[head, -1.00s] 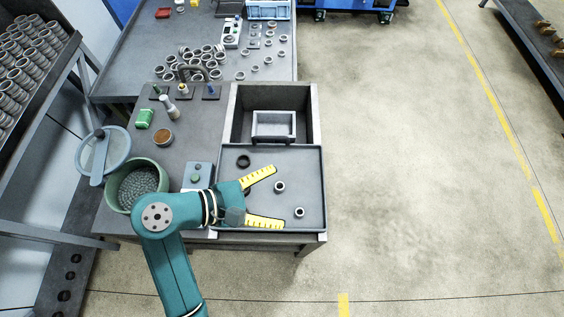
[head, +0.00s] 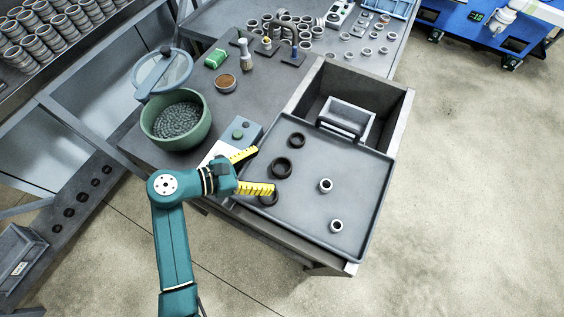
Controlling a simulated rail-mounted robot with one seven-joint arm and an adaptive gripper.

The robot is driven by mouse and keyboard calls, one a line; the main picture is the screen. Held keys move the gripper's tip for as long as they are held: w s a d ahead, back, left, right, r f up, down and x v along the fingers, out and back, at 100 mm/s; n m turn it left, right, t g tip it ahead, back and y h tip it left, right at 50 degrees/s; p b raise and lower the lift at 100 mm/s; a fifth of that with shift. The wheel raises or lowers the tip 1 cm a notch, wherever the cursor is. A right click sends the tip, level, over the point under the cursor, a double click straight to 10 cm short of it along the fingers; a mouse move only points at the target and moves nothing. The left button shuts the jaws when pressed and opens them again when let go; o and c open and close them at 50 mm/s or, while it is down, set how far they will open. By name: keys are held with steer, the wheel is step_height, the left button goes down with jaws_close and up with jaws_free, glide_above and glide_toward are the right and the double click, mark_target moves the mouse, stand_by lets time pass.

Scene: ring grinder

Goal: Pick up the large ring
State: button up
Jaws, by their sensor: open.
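Three dark rings lie flat on the left side of the grey tray (head: 300,215). The middle dark ring (head: 273,170) looks the largest. A smaller dark ring (head: 297,134) lies beyond it, and another dark ring (head: 268,204) lies nearer, partly hidden by a finger. Two small pale rings (head: 320,187) (head: 336,232) lie farther right. My gripper (head: 265,169) is open and empty, at the tray's left edge. Its two yellow fingers are spread wide and point right, toward the largest dark ring. Whether they touch anything cannot be told.
A deep grey bin (head: 403,105) with a small pale box (head: 350,112) adjoins the tray's far side. A green bowl of grey pellets (head: 150,140) and a control box with a green button (head: 238,135) stand left of the tray. The tray's right part has free room.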

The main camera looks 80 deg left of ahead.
mark_target(290, 165)
steer(key=shift+w+f, duration=0.3)
steer(key=shift+w, duration=0.25)
steer(key=w+f+b, duration=0.1)
steer(key=w, duration=0.1)
steer(key=w+a+f+b, duration=0.1)
steer(key=f, duration=0.1)
steer(key=shift+w+a, duration=0.15)
steer(key=shift+w, duration=0.6)
steer(key=shift+s, duration=0.1)
steer(key=c, duration=1.4)
